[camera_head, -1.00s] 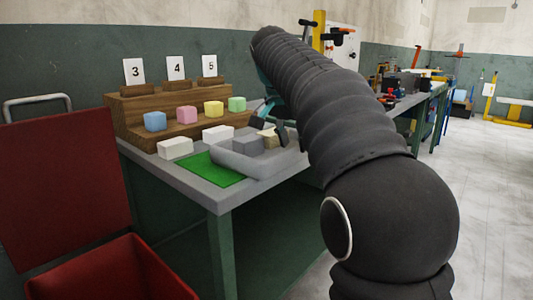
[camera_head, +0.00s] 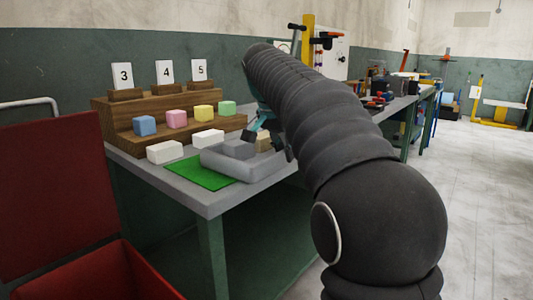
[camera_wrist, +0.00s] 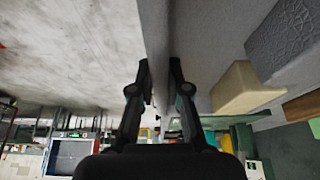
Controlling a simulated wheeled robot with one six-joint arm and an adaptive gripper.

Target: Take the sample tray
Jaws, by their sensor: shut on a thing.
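The sample tray (camera_head: 225,165) is a shallow grey tray on the workbench, partly over a green mat. It holds a grey block (camera_head: 239,149) and a beige block (camera_head: 263,142). My gripper (camera_head: 269,145) is at the tray's right side, largely hidden by my arm. In the wrist view, my gripper (camera_wrist: 159,68) has one finger on each side of the tray wall (camera_wrist: 155,30) and is shut on it. The beige block (camera_wrist: 240,88) and the grey block (camera_wrist: 288,40) lie inside, to the right of the fingers.
The green mat (camera_head: 196,177) lies at the bench's front edge. White blocks (camera_head: 165,152) stand behind it. A wooden stepped rack (camera_head: 120,112) holds coloured blocks and cards 3, 4 and 5. A red bin (camera_head: 105,278) stands front left. Open floor (camera_head: 490,180) lies right.

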